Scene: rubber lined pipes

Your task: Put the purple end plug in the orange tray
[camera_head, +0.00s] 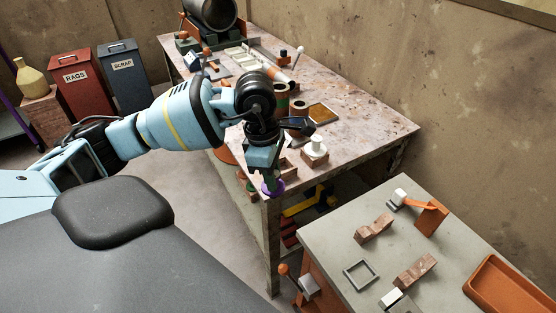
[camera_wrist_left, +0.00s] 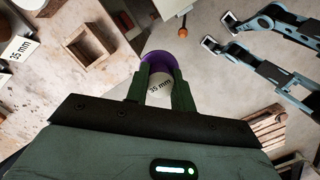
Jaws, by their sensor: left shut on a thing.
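The purple end plug (camera_head: 272,187) is held at the tip of my left gripper (camera_head: 268,172), which points down in the head view beside the near corner of the long workbench. The fingers cover part of the plug. The orange tray (camera_head: 484,291) lies on the grey table at the lower right, cut off by the picture edge and well apart from the gripper. My right gripper does not show.
The grey table (camera_head: 335,240) carries brick-like blocks (camera_head: 374,229), a square frame (camera_head: 361,275) and an orange bracket (camera_head: 431,217). The cluttered long workbench (camera_head: 365,130) has a white capped part (camera_head: 314,152) near my gripper. A floor gap separates the tables.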

